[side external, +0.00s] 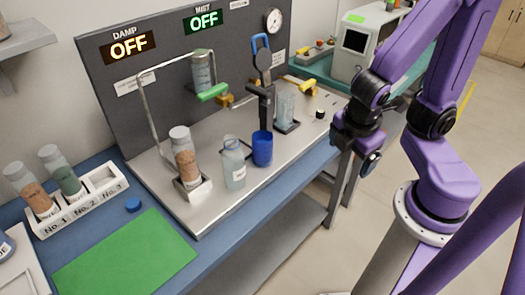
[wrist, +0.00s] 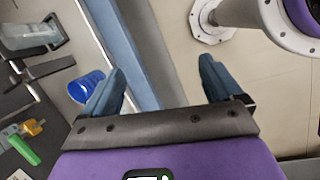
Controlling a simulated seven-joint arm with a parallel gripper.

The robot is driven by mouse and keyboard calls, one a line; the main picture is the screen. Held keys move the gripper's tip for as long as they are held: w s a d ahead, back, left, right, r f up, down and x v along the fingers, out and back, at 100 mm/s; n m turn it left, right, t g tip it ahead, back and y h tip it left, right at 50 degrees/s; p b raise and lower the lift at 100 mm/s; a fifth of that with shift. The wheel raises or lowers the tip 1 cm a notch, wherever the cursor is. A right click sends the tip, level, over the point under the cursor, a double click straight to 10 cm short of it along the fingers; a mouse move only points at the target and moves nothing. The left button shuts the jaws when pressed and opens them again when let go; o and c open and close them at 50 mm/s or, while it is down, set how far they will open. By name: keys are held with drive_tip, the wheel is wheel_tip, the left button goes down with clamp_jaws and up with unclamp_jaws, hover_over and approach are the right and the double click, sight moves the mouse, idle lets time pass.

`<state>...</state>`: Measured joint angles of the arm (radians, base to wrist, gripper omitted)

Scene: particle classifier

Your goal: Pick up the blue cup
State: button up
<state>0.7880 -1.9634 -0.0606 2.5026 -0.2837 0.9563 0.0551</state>
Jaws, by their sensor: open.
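The blue cup (side external: 262,149) stands upright on the metal plate of the bench, just right of a clear bottle (side external: 234,163) with a white label. In the wrist view the blue cup (wrist: 86,86) shows left of my gripper, partly behind its left finger. My gripper (side external: 370,158) is to the right of the cup, past the bench's front edge, and apart from it. In the wrist view my gripper (wrist: 160,90) is open, with nothing between its fingers; the bench edge and floor lie beyond them.
A jar with brown grains (side external: 184,158) stands in a white holder left of the bottle. A black stand with a blue-handled clamp (side external: 262,60) rises behind the cup. A white rack (side external: 80,208) with two jars and a green mat (side external: 125,255) are at the left.

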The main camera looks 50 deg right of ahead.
drive_tip(key=w+f+n+t+h, duration=0.4)
drive_tip(key=w+n+t, duration=0.2)
drive_tip(key=w+n, duration=0.15)
drive_tip(key=n+t+y, duration=0.3)
drive_tip(key=n+t, duration=0.2)
drive_tip(key=n, duration=0.4)
approach(266, 153)
drive_tip(key=x, duration=1.3)
drive_tip(key=shift+d+f, duration=0.1)
drive_tip(key=shift+d, duration=0.1)
drive_tip(key=c, duration=1.2)
